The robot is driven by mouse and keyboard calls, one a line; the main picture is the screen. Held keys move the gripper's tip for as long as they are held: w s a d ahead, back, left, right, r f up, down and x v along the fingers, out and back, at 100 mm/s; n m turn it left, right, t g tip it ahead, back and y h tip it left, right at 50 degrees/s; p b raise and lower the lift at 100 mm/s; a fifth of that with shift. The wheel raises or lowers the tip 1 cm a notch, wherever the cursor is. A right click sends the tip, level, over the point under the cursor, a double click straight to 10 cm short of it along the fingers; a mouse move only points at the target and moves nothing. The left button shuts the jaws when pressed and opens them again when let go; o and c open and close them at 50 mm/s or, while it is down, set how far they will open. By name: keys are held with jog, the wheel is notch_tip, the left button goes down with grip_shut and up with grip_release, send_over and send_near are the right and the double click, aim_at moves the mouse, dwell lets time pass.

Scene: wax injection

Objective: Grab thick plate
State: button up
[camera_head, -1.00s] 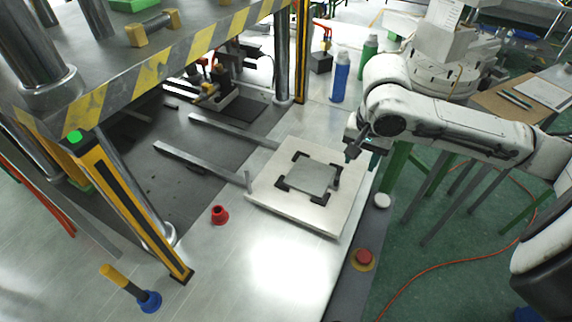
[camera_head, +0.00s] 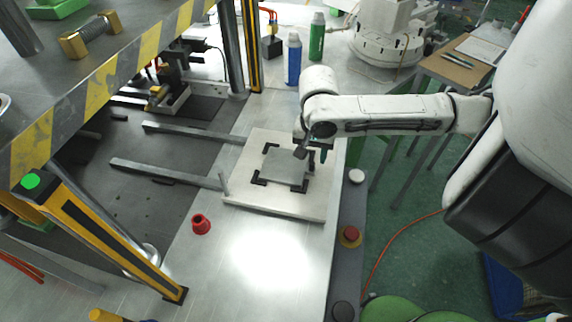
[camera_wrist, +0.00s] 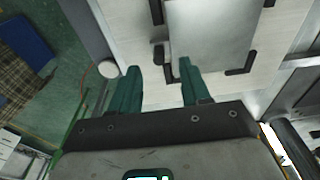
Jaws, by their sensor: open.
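The thick plate (camera_head: 284,165) is a grey square metal plate. It lies flat between black corner brackets on a pale square board (camera_head: 245,196) on the table. In the wrist view the plate (camera_wrist: 215,35) is at the top, just ahead of my gripper (camera_wrist: 158,76). The two green fingers are apart with nothing between them. In the head view my gripper (camera_head: 315,154) is at the plate's right edge, partly hidden by my arm. I cannot tell whether a finger touches the plate.
A press with yellow-black striped edges (camera_head: 110,75) stands at the left, with two metal rails (camera_head: 170,174) reaching to the board. A red cone-like part (camera_head: 200,224), a red button (camera_head: 350,235), and blue (camera_head: 293,60) and green (camera_head: 316,38) bottles stand nearby. The front table is clear.

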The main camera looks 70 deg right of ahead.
aim_at(312, 163)
jog(key=shift+d+f, duration=0.15)
jog(key=shift+f, duration=0.75)
jog(key=shift+d+f, duration=0.1)
jog(key=shift+f, duration=0.8)
jog(key=shift+c, duration=0.5)
grip_shut()
